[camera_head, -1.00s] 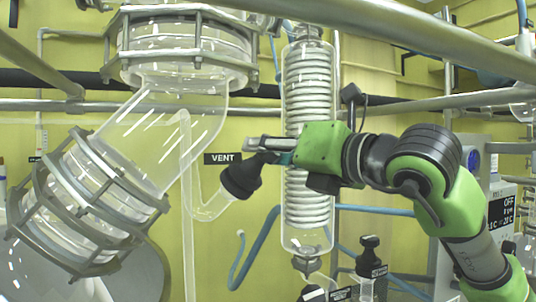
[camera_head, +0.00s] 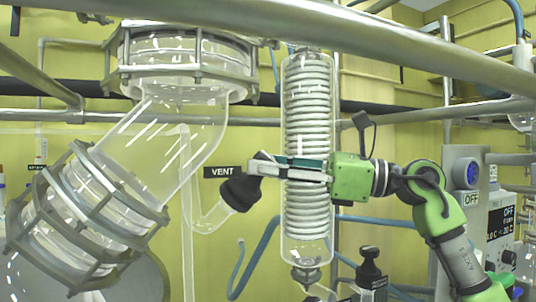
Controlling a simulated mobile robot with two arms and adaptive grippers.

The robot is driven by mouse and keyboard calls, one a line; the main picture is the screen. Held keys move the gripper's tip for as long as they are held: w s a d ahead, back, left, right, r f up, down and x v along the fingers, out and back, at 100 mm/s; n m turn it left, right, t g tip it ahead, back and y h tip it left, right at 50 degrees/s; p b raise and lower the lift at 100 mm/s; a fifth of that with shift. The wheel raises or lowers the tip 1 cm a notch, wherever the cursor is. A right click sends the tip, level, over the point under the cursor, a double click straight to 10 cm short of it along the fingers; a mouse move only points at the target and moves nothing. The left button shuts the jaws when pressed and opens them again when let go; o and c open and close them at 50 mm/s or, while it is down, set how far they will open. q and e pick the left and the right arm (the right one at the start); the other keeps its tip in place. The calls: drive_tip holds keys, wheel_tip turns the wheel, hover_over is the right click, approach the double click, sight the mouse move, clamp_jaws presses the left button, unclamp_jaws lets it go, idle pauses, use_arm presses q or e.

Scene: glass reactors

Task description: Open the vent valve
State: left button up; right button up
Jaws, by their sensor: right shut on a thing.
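The vent valve's black handle (camera_head: 240,190) is on a curved glass tube, beside the black VENT label (camera_head: 224,172). My right gripper (camera_head: 258,165) reaches in from the right, across the front of the coiled glass condenser. Its fingers are shut on the upper part of the black handle and partly cover it. The handle is tilted, its upper end to the right. The valve's inner position cannot be made out. My left gripper is not in view.
The glass condenser (camera_head: 306,225) stands behind my right fingers. A metal-framed glass elbow (camera_head: 175,125) fills the left. A metal rail (camera_head: 300,30) crosses above. A black-capped valve (camera_head: 370,268) and blue hoses (camera_head: 255,255) are below.

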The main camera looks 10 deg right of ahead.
sight(268, 155)
drive_tip(key=n+g+p, duration=0.1)
drive_tip(key=n, duration=0.1)
drive_tip(key=n+g+p, duration=0.1)
drive_tip(key=g+p, duration=0.1)
drive_tip(key=n+g+p, duration=0.1)
drive_tip(key=n+g, duration=0.1)
drive_tip(key=shift+w+r+n+y, duration=0.1)
drive_tip(key=shift+r+n+y, duration=0.15)
drive_tip(key=shift+n+y, duration=0.05)
drive_tip(key=shift+f+n+g+p, duration=0.25)
drive_tip(key=shift+n+g+p, duration=0.65)
drive_tip(key=shift+n+p, duration=0.3)
drive_tip(key=o, duration=1.1)
drive_tip(key=shift+r, duration=0.15)
wheel_tip(268, 155, up, 10)
drive_tip(key=shift+f, duration=0.2)
